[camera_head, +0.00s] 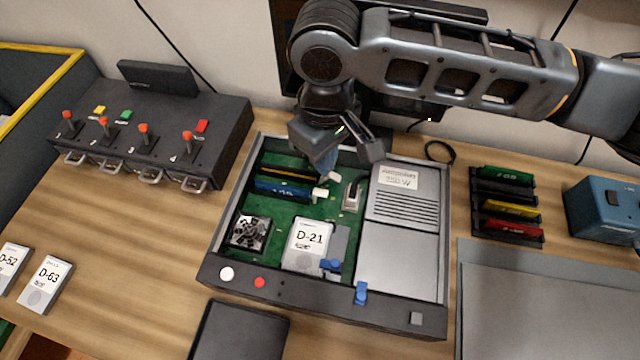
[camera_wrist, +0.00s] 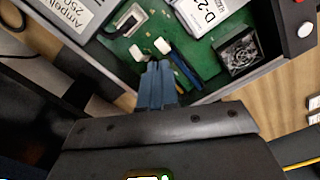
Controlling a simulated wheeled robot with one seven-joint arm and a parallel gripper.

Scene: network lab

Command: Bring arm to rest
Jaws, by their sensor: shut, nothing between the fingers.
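My arm reaches in from the upper right in the head view and bends down over the open computer case (camera_head: 325,300). My gripper (camera_head: 328,172) points down above the back left part of the case, near the memory slots. In the wrist view my gripper's blue fingers (camera_wrist: 158,68) are together, with nothing between them. A blue memory module (camera_head: 282,191) sits in the green board (camera_head: 290,222), close to the fingertips. Whether the fingers touch anything is hard to tell.
A drive labelled D-21 (camera_head: 307,244), a fan (camera_head: 247,232) and a power supply (camera_head: 402,205) are in the case. A switch box (camera_head: 155,130) stands left. A module rack (camera_head: 506,205) and a blue box (camera_head: 605,208) stand right. A dark monitor is behind my arm.

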